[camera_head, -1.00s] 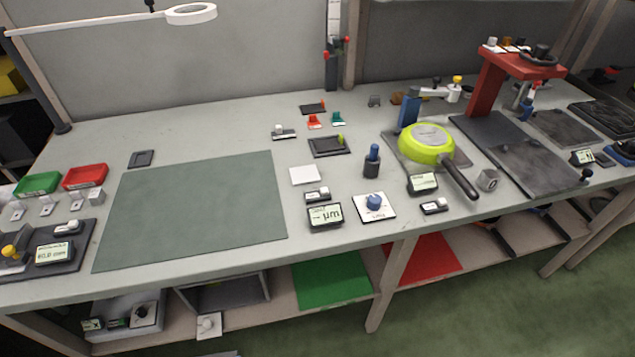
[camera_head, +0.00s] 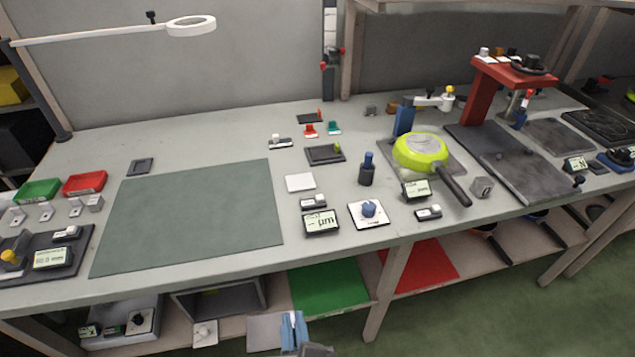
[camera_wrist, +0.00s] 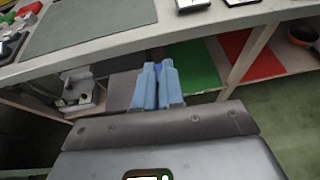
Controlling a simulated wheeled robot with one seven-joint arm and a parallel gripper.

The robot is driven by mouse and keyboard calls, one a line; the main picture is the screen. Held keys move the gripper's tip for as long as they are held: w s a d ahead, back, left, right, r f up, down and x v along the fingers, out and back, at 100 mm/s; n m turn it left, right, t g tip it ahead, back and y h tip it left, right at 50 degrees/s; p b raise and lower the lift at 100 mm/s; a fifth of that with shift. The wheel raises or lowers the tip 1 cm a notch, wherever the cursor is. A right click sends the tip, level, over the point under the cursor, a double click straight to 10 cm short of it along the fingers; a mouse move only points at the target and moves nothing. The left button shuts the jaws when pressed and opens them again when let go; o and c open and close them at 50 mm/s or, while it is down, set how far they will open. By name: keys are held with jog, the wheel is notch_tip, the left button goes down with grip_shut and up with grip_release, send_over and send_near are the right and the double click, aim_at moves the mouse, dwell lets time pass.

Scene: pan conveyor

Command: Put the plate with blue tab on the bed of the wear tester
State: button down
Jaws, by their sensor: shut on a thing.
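My gripper (camera_head: 292,321) is at the bottom of the head view, in front of the bench and below its top. In the wrist view its two light-blue fingers (camera_wrist: 157,70) are close together, with a bit of darker blue between them, apparently the tab. A flat grey plate (camera_head: 265,332) shows just left of the fingers; it also shows in the wrist view (camera_wrist: 122,90) and seems held by that tab, though the grip is partly hidden. At the right of the bench, a red stand (camera_head: 487,88) rises beside a dark flat bed (camera_head: 530,172). No label shows which machine is the wear tester.
A lime-green pan (camera_head: 420,150) sits by a blue post (camera_head: 404,117), its handle pointing frontward. A dark plate with a green tab (camera_head: 322,157) and small gauges (camera_head: 320,222) stand mid-bench. A green-grey mat (camera_head: 190,220) is bare. The bench's front edge lies beyond my gripper.

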jog(key=w+d+f+m+h, duration=0.1)
jog(key=w+d+f, duration=0.1)
jog(key=w+d, duration=0.45)
jog(key=w+d+f+h, duration=0.1)
jog(key=w+d+f, duration=0.2)
jog(key=d, duration=0.7)
jog(key=w+d+f+m, duration=0.1)
jog(key=w+d+f, duration=0.1)
jog(key=w+d, duration=0.45)
jog(key=s+d+f, duration=0.1)
jog(key=s+f, duration=0.5)
jog(key=shift+s+d, duration=0.15)
jog(key=shift+d, duration=0.25)
jog(key=shift+d, duration=0.1)
